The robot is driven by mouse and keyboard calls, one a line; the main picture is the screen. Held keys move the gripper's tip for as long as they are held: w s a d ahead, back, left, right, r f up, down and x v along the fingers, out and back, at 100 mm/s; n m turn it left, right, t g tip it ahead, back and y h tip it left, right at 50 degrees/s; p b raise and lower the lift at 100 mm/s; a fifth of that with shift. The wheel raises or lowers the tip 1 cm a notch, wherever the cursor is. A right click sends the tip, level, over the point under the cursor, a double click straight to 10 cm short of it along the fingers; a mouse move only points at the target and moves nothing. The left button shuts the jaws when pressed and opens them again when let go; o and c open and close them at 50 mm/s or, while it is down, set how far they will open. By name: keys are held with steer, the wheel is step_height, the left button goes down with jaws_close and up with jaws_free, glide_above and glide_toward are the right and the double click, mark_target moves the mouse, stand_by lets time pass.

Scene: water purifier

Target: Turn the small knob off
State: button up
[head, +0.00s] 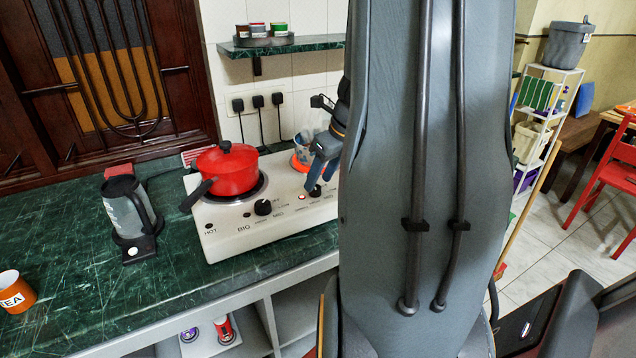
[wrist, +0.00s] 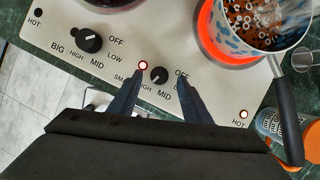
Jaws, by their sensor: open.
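The small knob (wrist: 159,75) is black and sits on the white stove panel between the SMALL, HIGH, MID and OFF labels. My gripper (wrist: 160,79) is open, with one finger on each side of the knob; I cannot tell whether they touch it. In the head view the gripper (head: 317,183) reaches down to the small knob (head: 315,191) at the stove's front. A red ring light (wrist: 143,65) is lit beside the knob. The small burner (wrist: 207,42) glows orange-red under a patterned pot (wrist: 230,45).
The big knob (wrist: 89,41) is to the left, and a red pot (head: 227,171) stands on the big burner. The patterned pot's dark handle (wrist: 288,120) extends close to my gripper's right side. A kettle (head: 127,208) stands left of the stove on the green counter (head: 70,235).

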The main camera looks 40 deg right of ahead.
mark_target(315, 190)
steer(key=shift+x, duration=1.2)
steer(key=c, duration=1)
steer(key=shift+c, duration=0.2)
